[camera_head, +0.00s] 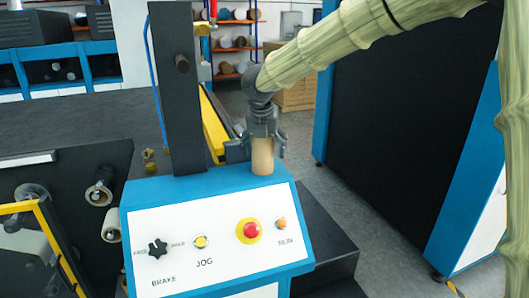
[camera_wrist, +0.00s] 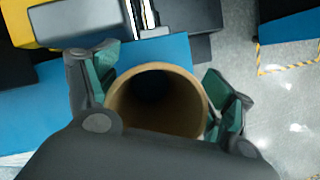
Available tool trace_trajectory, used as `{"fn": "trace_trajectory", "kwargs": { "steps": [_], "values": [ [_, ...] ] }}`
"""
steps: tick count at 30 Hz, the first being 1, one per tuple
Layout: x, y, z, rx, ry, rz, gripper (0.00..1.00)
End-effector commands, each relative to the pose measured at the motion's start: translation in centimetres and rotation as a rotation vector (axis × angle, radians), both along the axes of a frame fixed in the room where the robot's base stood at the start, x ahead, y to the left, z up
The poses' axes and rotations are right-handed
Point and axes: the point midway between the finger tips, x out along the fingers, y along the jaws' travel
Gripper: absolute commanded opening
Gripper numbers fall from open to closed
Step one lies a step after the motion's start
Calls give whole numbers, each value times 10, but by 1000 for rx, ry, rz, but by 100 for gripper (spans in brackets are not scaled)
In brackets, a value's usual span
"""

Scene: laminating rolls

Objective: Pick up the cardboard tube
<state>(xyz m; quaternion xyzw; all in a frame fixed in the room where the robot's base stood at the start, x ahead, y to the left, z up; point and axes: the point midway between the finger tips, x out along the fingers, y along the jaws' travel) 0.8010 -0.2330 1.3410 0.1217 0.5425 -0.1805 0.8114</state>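The cardboard tube (camera_head: 263,158) is a short tan cylinder standing upright on the blue top of the control console, near its back right corner. In the wrist view I look down into the round open end of the tube (camera_wrist: 121,97). My gripper (camera_head: 260,150) is above and around the tube, pointing down. In the wrist view my gripper (camera_wrist: 160,95) has its green-padded fingers spread on either side of the tube, open. Small gaps seem to show beside it, though contact near the left finger is hard to judge.
The blue console (camera_head: 141,188) has a white panel with a knob, buttons and a red stop button (camera_head: 250,230). A dark upright post (camera_head: 181,100) stands left of the tube. A large dark machine (camera_head: 400,120) is at right, with grey floor between.

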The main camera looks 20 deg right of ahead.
Motion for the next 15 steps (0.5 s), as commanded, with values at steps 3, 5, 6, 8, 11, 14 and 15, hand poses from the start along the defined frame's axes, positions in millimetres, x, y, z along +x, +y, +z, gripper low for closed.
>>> {"fn": "trace_trajectory", "kwargs": {
  "steps": [3,5,6,8,11,14,15],
  "values": [
    [0,0,0,0,0,1,57],
    [0,1,0,0,0,1,46],
    [0,1,0,0,0,1,39],
    [0,0,0,0,0,1,35],
    [0,0,-1,0,1,1,35],
    [0,0,-1,0,1,0,35],
    [-1,0,-1,0,2,0,35]
  ]
}}
